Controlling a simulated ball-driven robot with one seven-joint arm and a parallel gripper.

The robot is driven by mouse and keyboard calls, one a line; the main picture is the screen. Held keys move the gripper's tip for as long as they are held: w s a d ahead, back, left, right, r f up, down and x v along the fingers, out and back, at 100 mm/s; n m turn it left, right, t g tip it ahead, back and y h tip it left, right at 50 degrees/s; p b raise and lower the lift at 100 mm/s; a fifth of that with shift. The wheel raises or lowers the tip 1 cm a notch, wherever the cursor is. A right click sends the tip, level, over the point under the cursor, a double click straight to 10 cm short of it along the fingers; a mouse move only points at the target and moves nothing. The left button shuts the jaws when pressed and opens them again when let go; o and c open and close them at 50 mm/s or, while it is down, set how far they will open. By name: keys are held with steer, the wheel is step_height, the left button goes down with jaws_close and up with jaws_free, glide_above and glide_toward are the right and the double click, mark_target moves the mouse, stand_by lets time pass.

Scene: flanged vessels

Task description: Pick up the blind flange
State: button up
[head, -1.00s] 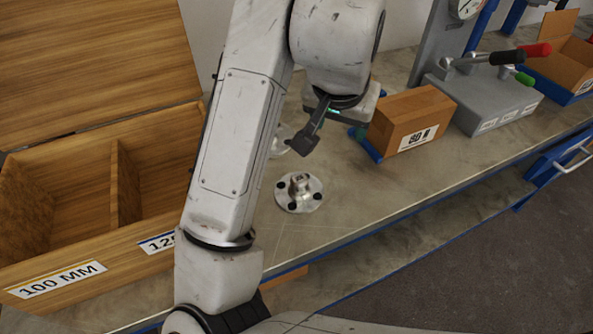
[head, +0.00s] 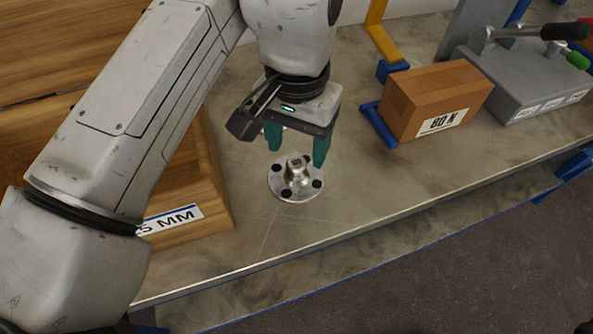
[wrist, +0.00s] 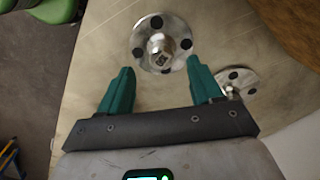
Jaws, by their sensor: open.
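The blind flange (head: 296,181) is a round silver metal disc with dark bolt holes and a raised central boss. It lies flat on the bench, and it also shows in the wrist view (wrist: 161,43). My gripper (head: 297,157) is open and empty, its green fingers pointing down just above and behind the flange. In the wrist view my gripper (wrist: 157,74) has its two fingers spread, with the flange ahead of the tips, roughly between them. A second similar flange (wrist: 237,81) lies beside the right finger in the wrist view; it is mostly hidden in the head view.
A wooden box with compartments (head: 215,190) stands left of the flange. A brown block marked 80 N (head: 436,98) sits on a blue holder at the right. A grey clamp fixture (head: 530,85) stands farther right. The bench front edge is near; bench right of the flange is clear.

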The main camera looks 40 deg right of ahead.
mark_target(296, 162)
steer(key=shift+w+f+b, duration=0.15)
steer(key=shift+f+b, duration=0.25)
steer(key=shift+f, duration=2.35)
steer(key=shift+c, duration=0.2)
jaws_close()
steer(key=shift+r, duration=0.1)
